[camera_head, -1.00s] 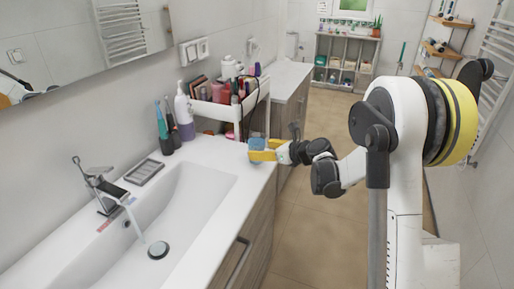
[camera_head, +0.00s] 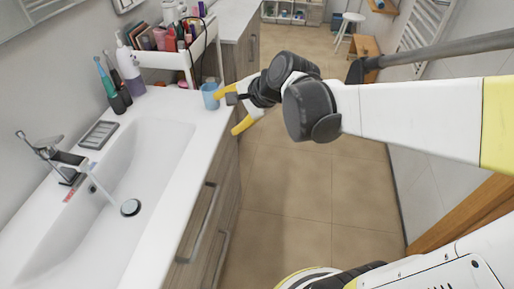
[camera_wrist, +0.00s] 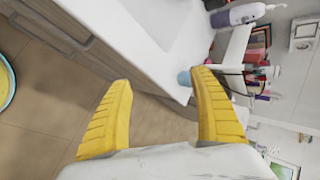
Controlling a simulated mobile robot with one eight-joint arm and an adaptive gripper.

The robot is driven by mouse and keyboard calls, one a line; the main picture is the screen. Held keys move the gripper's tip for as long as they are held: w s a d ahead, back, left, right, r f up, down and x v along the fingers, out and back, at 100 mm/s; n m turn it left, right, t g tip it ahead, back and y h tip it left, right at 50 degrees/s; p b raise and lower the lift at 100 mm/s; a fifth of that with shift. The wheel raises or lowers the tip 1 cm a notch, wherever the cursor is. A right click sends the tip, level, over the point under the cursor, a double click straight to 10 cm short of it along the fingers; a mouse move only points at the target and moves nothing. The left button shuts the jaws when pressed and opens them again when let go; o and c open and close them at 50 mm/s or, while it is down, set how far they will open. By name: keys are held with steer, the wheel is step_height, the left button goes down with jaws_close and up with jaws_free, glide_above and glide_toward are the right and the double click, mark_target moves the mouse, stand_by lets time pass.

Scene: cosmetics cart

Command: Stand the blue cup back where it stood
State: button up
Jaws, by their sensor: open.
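The small blue cup (camera_head: 210,95) stands upright on the white countertop (camera_head: 165,108), near its edge and beside the white cart. In the wrist view the blue cup (camera_wrist: 184,77) shows beyond the right finger, which partly hides it. My gripper (camera_head: 229,110) is open and empty, just right of the cup, past the counter edge. One yellow finger overlaps the cup's right side in the head view; I cannot tell whether they touch. In the wrist view the fingers of my gripper (camera_wrist: 162,82) are spread wide with nothing between them.
The white cart (camera_head: 187,57) full of cosmetics stands behind the cup. Open floor (camera_head: 300,195) lies right of the cabinet.

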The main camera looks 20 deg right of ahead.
steer(key=s+d+f+n+h, duration=0.1)
steer(key=s+n+h, duration=0.3)
steer(key=s+n, duration=1)
steer(key=s, duration=0.3)
steer(key=shift+d+g, duration=0.25)
steer(key=shift+g, duration=0.15)
steer(key=shift+f, duration=0.1)
